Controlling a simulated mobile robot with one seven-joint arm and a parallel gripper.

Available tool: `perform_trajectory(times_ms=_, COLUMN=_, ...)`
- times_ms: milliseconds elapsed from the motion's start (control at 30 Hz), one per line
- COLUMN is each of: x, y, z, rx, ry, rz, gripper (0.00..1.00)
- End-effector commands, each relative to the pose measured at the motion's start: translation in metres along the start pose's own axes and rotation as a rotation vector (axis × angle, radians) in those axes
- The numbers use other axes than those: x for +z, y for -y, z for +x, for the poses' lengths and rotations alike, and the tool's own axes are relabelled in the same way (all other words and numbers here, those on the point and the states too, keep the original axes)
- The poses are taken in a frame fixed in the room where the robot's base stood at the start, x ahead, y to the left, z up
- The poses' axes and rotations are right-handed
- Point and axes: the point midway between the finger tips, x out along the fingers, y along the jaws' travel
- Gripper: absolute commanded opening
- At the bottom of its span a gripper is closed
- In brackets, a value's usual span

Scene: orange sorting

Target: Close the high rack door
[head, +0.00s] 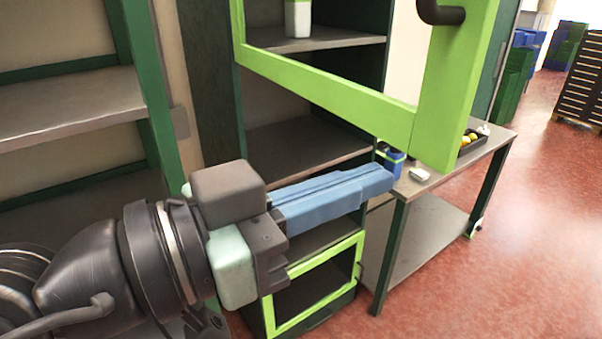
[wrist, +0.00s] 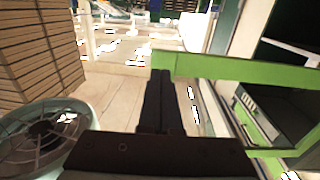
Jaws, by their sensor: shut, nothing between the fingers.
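The high rack door (head: 432,115) is a bright green frame with a black handle (head: 441,12) at its upper right. It stands open, swung out from the dark rack (head: 212,85), and its upper part is cut off by the picture edge. My gripper (head: 388,180) is shut and empty, its blue fingers pointing right just below the door's lower edge. In the wrist view the dark fingertips (wrist: 160,74) meet the left end of a green door bar (wrist: 245,68) in the picture. I cannot tell whether they touch it.
A lower green-framed door (head: 318,285) sits on the rack below my gripper. A grey table (head: 440,185) stands at right with a black tray (head: 470,142) of fruit and a blue container (head: 394,165). Open shelves (head: 70,105) stand at left. Red floor (head: 520,240) at right is clear.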

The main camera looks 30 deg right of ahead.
Motion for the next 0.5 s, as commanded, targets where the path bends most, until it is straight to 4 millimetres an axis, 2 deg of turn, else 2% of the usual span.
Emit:
perform_trajectory(times_ms=33, x=-0.004, y=-0.001, z=0.012, rx=0.005, ry=0.000, rz=-0.002, gripper=0.00)
perform_trajectory(times_ms=200, x=-0.004, y=-0.001, z=0.041, rx=0.004, ry=0.000, rz=-0.002, gripper=0.00)
perform_trajectory(times_ms=333, x=-0.002, y=0.000, z=0.054, rx=0.001, ry=-0.001, rz=-0.001, gripper=0.00)
perform_trajectory(times_ms=500, x=0.000, y=0.000, z=0.061, rx=-0.001, ry=-0.001, rz=0.000, gripper=0.00)
